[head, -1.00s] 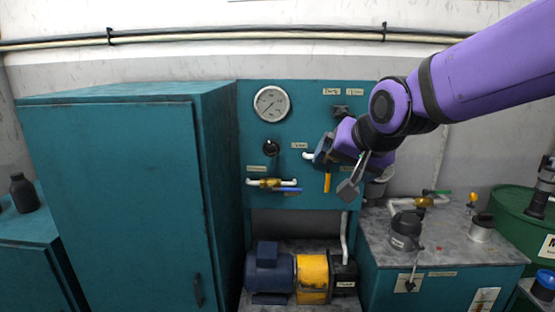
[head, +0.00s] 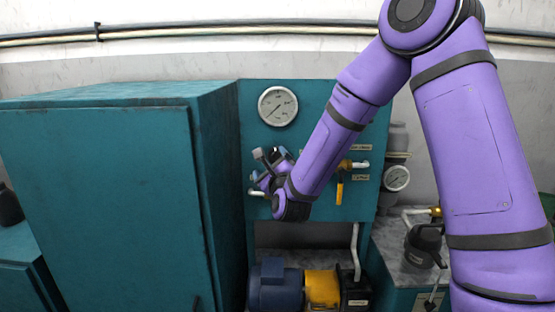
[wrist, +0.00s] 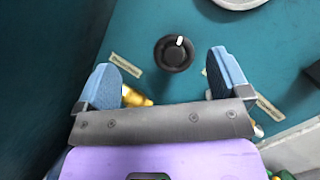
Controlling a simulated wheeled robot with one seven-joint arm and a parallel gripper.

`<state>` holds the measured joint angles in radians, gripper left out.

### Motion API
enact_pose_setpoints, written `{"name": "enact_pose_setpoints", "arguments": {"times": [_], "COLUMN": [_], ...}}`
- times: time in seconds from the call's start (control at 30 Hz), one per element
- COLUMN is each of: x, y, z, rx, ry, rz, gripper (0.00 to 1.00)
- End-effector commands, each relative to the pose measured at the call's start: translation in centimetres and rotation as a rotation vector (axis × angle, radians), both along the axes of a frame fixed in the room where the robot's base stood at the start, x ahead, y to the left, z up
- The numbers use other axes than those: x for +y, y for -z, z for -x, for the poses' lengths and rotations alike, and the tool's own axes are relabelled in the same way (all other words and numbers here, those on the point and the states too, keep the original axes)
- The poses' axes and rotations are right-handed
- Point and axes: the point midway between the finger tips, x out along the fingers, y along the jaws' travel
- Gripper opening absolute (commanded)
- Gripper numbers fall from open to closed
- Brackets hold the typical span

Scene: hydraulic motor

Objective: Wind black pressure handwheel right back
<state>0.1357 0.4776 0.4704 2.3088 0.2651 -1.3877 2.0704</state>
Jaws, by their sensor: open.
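The black handwheel (wrist: 173,54), a round knob with a white mark at its upper right rim, sits on the teal panel (wrist: 145,25) in the wrist view. My gripper (wrist: 168,68) is open, with one blue-padded finger on each side of the wheel in the picture. The fingers appear apart from it; the exact depth gap cannot be told. In the head view my gripper (head: 258,165) is in front of the panel below the pressure gauge (head: 278,106), and the gripper and wrist hide the handwheel.
A tall teal cabinet (head: 105,200) stands close on the left of the panel. A brass valve with a yellow lever (head: 340,192) is right of my forearm. Brass fittings (wrist: 135,97) lie near the left finger. The blue motor (head: 275,287) is below.

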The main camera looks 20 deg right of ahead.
Motion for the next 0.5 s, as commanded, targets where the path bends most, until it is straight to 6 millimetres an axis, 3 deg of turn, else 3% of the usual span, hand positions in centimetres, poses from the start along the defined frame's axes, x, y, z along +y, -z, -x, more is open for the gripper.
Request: {"name": "enact_pose_setpoints", "arguments": {"times": [0.03,0.2,0.5], "x": [-0.1,-0.6,-1.3], "y": [1.3,3.8,5.7], "z": [-0.3,-0.2,0.6], "rx": [-0.032,-0.177,-0.322], "ry": [0.015,0.054,0.079], "rz": [-0.093,-0.375,-0.604], "gripper": [0.94,0.94,0.94]}}
